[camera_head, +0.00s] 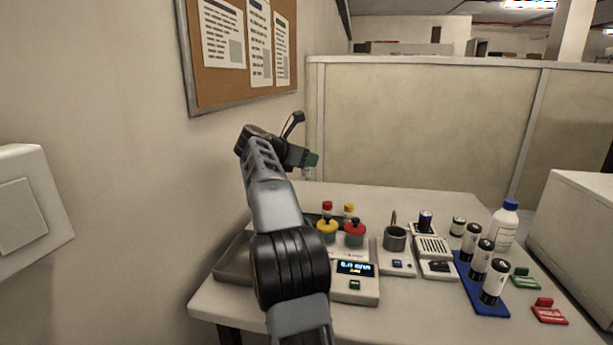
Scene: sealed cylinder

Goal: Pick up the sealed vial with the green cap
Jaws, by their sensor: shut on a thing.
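My gripper (302,156) is raised above the back left part of the table. It is shut on the vial with the green cap (313,159). The clear vial body (309,173) hangs below the cap and is small and faint in this view. The fingertips are partly hidden by the cap and my arm.
The table (400,202) holds a tray (233,262) at left, vials with red (327,205) and yellow (349,208) caps, and a device with a lit display (355,268). Batteries stand on a blue holder (487,306). A wall is at left, a partition (420,130) behind.

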